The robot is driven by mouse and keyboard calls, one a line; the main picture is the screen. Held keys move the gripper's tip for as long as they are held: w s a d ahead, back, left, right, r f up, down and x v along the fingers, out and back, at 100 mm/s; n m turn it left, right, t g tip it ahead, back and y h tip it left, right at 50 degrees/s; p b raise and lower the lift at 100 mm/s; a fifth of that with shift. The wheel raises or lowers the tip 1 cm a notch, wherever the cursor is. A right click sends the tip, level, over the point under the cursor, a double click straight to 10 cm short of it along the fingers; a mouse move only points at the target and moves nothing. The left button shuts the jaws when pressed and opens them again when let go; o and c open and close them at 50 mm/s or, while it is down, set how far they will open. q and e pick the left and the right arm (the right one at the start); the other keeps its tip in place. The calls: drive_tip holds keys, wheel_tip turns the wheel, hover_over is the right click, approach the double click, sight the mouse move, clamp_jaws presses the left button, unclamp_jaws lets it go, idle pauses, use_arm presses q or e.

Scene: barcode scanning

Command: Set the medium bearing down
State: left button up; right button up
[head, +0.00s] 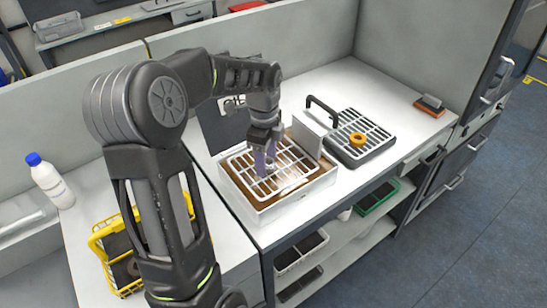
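My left gripper (265,168) points down over a wire grid (240,160) set in a white-walled box (262,214) on the bench. Its fingertips are at or just above the grid bars. They are small and blurred, so I cannot tell whether they are apart or closed on something. No medium bearing can be made out clearly at the fingers. An orange-yellow ring (357,139) lies on a dark grey slatted rack (380,146), right of the box. I cannot tell whether it is a bearing. My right gripper is not in view.
A black handle-shaped fixture (322,108) and a pale block (308,131) stand between box and rack. A yellow wire basket (97,243) and white bottle (49,180) are at left. An orange-and-black item (429,106) lies at right. The bench's right end is mostly clear.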

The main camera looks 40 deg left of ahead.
use_arm(q)
drive_tip(key=shift+o, duration=1.1)
drive_tip(key=shift+r, duration=0.15)
drive_tip(key=shift+r, duration=0.25)
wheel_tip(320, 180, up, 12)
drive_tip(key=shift+p, duration=0.4)
drive_tip(key=shift+f, duration=0.15)
drive_tip(key=shift+c, duration=0.5)
